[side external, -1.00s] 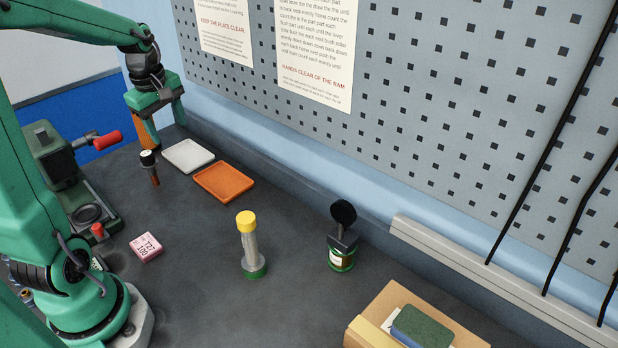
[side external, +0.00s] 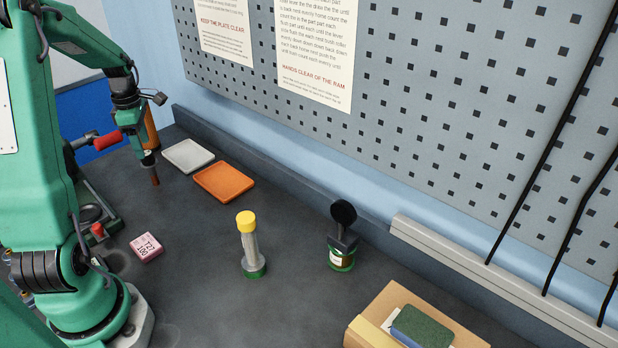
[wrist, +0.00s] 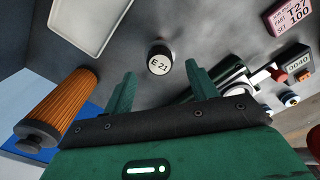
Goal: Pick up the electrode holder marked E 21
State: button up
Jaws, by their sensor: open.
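The electrode holder marked E 21 (wrist: 159,62) shows in the wrist view as a white round top with a dark rim, seen from above and just ahead of my open fingers. In the side view its copper-brown stem (side external: 155,180) stands on the bench, and its top is mostly hidden by my gripper. My gripper (side external: 148,158) is open right above and around the top of the holder. In the wrist view my two green fingers (wrist: 160,88) are spread to either side of it, with nothing gripped. I cannot tell whether a finger touches it.
An orange ribbed cylinder (wrist: 62,103) stands close by. A white tray (side external: 188,155) and an orange tray (side external: 223,182) lie to the right. A red-handled press (side external: 104,140) is at left. A pink T27 block (side external: 147,247) and yellow-capped post (side external: 246,222) stand farther forward.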

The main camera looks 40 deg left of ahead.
aim_at(146, 153)
jog(key=shift+w+d+f, duration=0.1)
jog(key=shift+f, duration=3.45)
jog(key=c, duration=1)
jog(key=shift+r, duration=0.15)
jog(key=shift+r, duration=0.45)
notch_tip(146, 153, up, 3)
jog(key=shift+r, duration=0.15)
jog(key=w+d+r, duration=0.1)
jog(key=d+r, duration=0.1)
jog(key=d, duration=0.1)
jog(key=w+d+r, duration=0.1)
jog(key=d+r, duration=0.1)
jog(key=d, duration=0.2)
jog(key=w+d+r, duration=0.1)
jog(key=d+r, duration=0.1)
jog(key=d, duration=0.2)
jog(key=shift+w+r, duration=0.3)
